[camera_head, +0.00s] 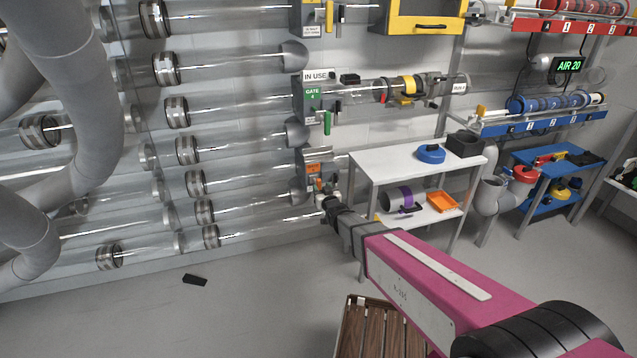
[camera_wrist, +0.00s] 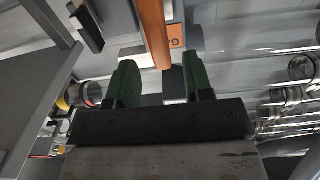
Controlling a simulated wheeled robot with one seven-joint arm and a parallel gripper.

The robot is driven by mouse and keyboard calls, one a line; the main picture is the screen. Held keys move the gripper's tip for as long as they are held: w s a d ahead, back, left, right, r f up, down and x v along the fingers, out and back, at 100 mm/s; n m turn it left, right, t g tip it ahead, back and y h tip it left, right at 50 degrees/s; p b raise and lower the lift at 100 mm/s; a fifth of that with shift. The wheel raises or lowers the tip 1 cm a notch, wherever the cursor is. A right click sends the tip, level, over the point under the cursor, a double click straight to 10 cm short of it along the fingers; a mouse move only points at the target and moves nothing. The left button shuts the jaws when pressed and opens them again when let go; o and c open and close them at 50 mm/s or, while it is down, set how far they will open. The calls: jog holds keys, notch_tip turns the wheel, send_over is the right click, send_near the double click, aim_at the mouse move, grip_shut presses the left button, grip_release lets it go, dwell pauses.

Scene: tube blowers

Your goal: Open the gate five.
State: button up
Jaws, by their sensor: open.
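A grey gate housing with an orange label (camera_head: 313,168) sits on the wall below the gate marked GATE 4; its lettering is too small to read. An orange handle bar (camera_wrist: 153,32) comes down from the top of the wrist view, its lower end appearing between my green-padded fingertips. My gripper (camera_wrist: 160,82) is open, with a finger on either side of the bar in the picture. I cannot tell whether the bar is within the jaws in depth; no contact is evident. In the head view, my gripper (camera_head: 324,194) is just below the orange-labelled housing, its tips partly indistinct.
The GATE 4 housing (camera_head: 312,100) with a green handle (camera_head: 327,123) is directly above. A white table (camera_head: 390,162) stands close to the right of my gripper. Clear tubes (camera_head: 260,230) run along the left. A wooden slatted crate (camera_head: 365,330) is below my arm.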

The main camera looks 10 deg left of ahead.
aim_at(320, 185)
jog(key=x, duration=0.6)
jog(key=shift+s, duration=0.1)
grip_shut()
jog(key=v, duration=0.8)
jog(key=shift+s+d, duration=0.2)
jog(key=shift+s, duration=0.15)
grip_release()
